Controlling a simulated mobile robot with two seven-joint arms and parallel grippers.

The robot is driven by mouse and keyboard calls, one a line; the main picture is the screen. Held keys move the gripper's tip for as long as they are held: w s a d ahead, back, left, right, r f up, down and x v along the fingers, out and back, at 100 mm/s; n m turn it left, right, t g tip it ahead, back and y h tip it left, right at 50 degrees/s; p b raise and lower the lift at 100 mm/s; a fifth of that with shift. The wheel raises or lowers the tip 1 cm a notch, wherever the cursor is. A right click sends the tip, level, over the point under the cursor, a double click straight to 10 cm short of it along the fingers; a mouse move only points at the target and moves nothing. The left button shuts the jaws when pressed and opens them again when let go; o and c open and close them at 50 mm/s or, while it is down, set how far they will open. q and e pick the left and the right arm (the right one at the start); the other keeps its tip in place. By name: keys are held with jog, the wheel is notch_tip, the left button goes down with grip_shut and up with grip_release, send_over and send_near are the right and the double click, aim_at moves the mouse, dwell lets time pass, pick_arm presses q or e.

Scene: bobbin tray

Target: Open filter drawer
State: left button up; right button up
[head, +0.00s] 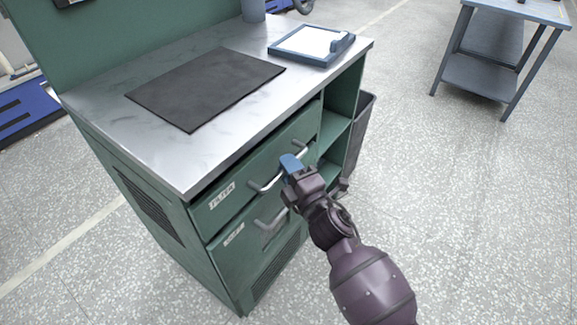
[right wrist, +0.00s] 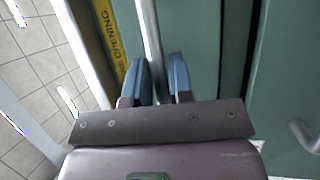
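The filter drawer (head: 225,203) is the upper drawer of a green cabinet, with a small label that seems to read FILTER. Its front looks flush with the cabinet, so it appears closed. Its metal bar handle (head: 266,184) is partly hidden by my right gripper (head: 291,166). In the right wrist view, the handle (right wrist: 148,30) runs down between the two blue fingertips of my right gripper (right wrist: 160,80). The fingers are apart with a gap beside the bar, so the gripper looks open around it. My left gripper is not in view.
A lower drawer (head: 232,250) has its own handle (head: 270,222) just below. The metal worktop (head: 120,110) bears a dark mat (head: 205,85) and a blue tray (head: 285,57). Open shelves and a dark bin (head: 362,130) are on the right. The floor in front is clear.

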grip_shut()
pick_arm(q)
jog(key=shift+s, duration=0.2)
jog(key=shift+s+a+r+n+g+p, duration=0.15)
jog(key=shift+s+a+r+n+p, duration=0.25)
jog(key=shift+p, duration=1.05)
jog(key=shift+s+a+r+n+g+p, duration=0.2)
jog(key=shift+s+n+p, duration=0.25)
jog(key=shift+p, duration=0.95)
pick_arm(e)
jog(key=s+d, duration=0.8)
jog(key=d, duration=0.4)
jog(key=s+d, duration=0.9)
jog(key=d, duration=0.2)
jog(key=shift+d, duration=0.35)
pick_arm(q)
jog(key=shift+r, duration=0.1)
